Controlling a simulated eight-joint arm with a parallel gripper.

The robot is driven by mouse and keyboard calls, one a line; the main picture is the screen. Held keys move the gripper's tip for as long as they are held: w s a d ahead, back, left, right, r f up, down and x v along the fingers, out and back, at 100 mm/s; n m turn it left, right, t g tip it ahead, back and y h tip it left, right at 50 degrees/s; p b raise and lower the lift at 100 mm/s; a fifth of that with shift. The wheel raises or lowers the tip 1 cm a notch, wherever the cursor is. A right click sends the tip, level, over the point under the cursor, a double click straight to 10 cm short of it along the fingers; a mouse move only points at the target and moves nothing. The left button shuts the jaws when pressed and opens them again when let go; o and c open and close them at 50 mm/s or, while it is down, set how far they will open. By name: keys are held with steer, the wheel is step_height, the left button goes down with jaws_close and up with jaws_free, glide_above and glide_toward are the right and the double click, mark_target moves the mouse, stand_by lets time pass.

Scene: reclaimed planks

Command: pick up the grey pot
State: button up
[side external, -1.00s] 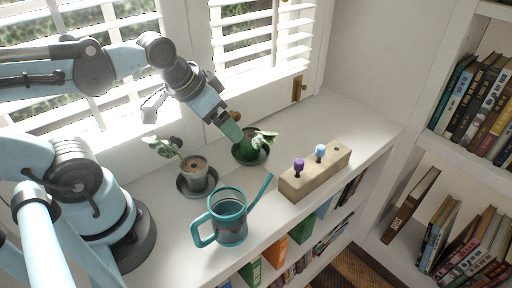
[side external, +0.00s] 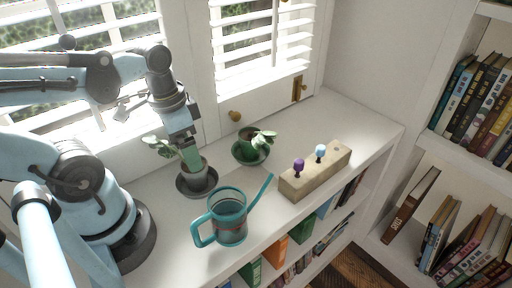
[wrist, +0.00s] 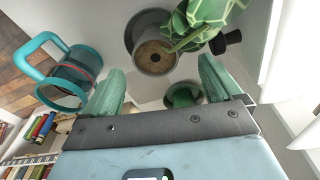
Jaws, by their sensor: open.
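The grey pot (side external: 197,182) stands upright in a dark saucer (side external: 183,188) on the white shelf top, with brown soil and a leafy plant. In the wrist view the grey pot (wrist: 152,66) shows beyond my fingertips, its plant leaning to the right. My gripper (side external: 192,160) points down, with its green fingers at the pot's far rim in the side view. The fingers are apart with nothing held between them, as the wrist view (wrist: 160,85) shows. I cannot tell whether a finger touches the rim or plant.
A green pot (side external: 250,154) with a plant stands to the right and behind. A teal watering can (side external: 229,219) is in front, its spout to the right. A wooden block (side external: 313,176) with purple and blue pegs lies right. The shelf's far right end is clear.

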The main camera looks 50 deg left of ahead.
steer(key=shift+w+d+f, duration=0.1)
steer(key=shift+d+f, duration=0.1)
steer(key=shift+f, duration=0.8)
steer(key=shift+w+d+f, duration=0.1)
steer(key=shift+d+f, duration=0.1)
steer(key=shift+f, duration=1.75)
steer(key=c, duration=1.4)
steer(key=shift+w+r, duration=0.1)
steer(key=shift+r, duration=0.1)
steer(key=shift+r, duration=6.3)
